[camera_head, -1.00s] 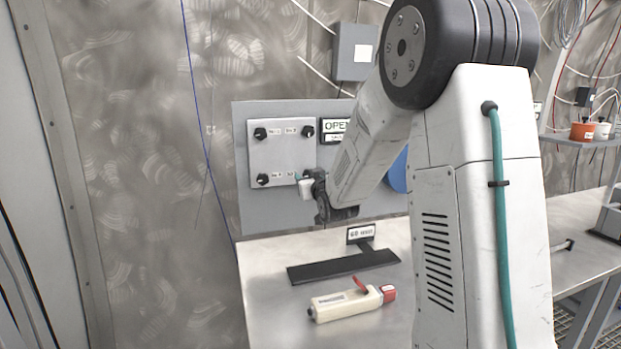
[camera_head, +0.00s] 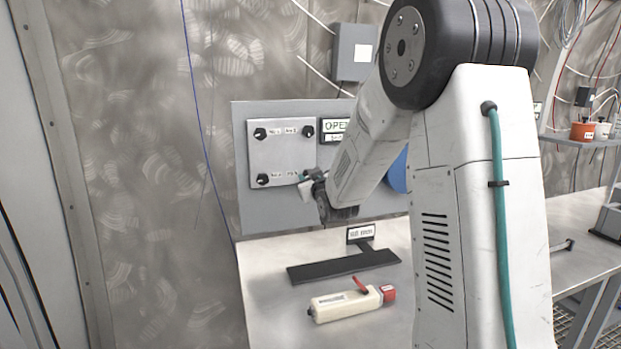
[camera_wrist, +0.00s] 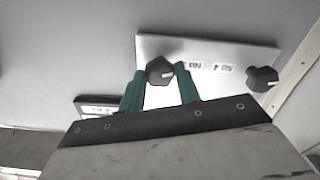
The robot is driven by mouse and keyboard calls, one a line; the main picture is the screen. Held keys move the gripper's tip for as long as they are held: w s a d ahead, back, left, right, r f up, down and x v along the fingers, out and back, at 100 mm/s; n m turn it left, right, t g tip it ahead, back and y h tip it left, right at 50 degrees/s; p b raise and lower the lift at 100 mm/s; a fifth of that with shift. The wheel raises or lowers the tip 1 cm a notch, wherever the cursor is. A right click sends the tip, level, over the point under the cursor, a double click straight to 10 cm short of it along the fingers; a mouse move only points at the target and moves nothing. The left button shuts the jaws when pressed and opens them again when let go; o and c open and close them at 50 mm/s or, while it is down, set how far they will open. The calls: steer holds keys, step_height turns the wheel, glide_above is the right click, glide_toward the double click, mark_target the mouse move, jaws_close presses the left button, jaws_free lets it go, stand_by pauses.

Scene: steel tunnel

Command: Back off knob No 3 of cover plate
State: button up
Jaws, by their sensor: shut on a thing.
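The cover plate (camera_head: 280,152) is a pale square plate on a grey wall panel, with black knobs at its corners. Knob No 3 (camera_wrist: 159,70) is at the lower right corner. It is dark with a white mark and sits between the green fingers of my gripper (camera_wrist: 160,88) in the wrist view. The upper knobs (camera_head: 260,133) are in place.
An OPEN sign (camera_head: 334,126) is right of the plate. Below, the bench (camera_head: 262,262) carries a black stand with a label (camera_head: 345,265) and a cream and red tool (camera_head: 346,304). A grey box (camera_head: 355,50) is on the wall above.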

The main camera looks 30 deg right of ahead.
steer(key=n, duration=1.3)
steer(key=shift+f, duration=0.1)
stand_by(0.3)
steer(key=o, duration=1)
steer(key=shift+a, duration=0.1)
steer(key=v, duration=0.7)
steer(key=shift+s+a, duration=0.1)
steer(key=shift+s, duration=0.3)
